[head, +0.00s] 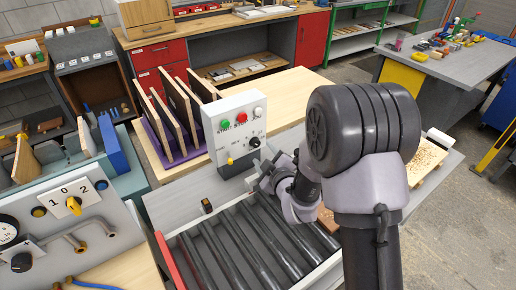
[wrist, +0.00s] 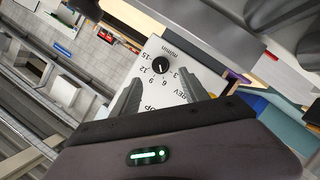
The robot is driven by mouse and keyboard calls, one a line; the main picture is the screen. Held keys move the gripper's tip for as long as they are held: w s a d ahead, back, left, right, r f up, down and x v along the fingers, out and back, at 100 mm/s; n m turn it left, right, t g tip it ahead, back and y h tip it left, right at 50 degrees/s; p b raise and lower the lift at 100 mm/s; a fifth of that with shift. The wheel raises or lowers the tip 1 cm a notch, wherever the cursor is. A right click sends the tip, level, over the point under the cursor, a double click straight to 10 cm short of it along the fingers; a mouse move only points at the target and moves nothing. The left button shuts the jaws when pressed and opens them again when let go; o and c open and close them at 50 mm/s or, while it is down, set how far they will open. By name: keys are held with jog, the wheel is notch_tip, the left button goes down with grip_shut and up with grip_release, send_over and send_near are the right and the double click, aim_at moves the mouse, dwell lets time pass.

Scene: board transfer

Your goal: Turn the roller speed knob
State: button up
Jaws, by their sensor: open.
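The roller speed knob (head: 254,142) is a small black dial at the right of the white control box (head: 226,109). In the wrist view the knob (wrist: 160,66) shows a pale pointer mark, with a printed scale of numbers around it, upside down in the picture. My gripper (head: 267,172) is in front of the box, low and right of the knob in the head view. In the wrist view my gripper (wrist: 160,78) is open, its two grey fingers apart and pointing toward the knob. Nothing is between them, and the knob appears beyond the fingertips.
The box also carries green, red and white buttons and a yellow selector (head: 230,161). The roller conveyor (head: 245,240) lies below my gripper. A purple rack (head: 160,140) with upright boards stands left of the box. A grey panel (head: 75,225) stands at far left.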

aim_at(257, 145)
jog(key=x, duration=0.7)
jog(key=shift+b, duration=0.3)
grip_shut()
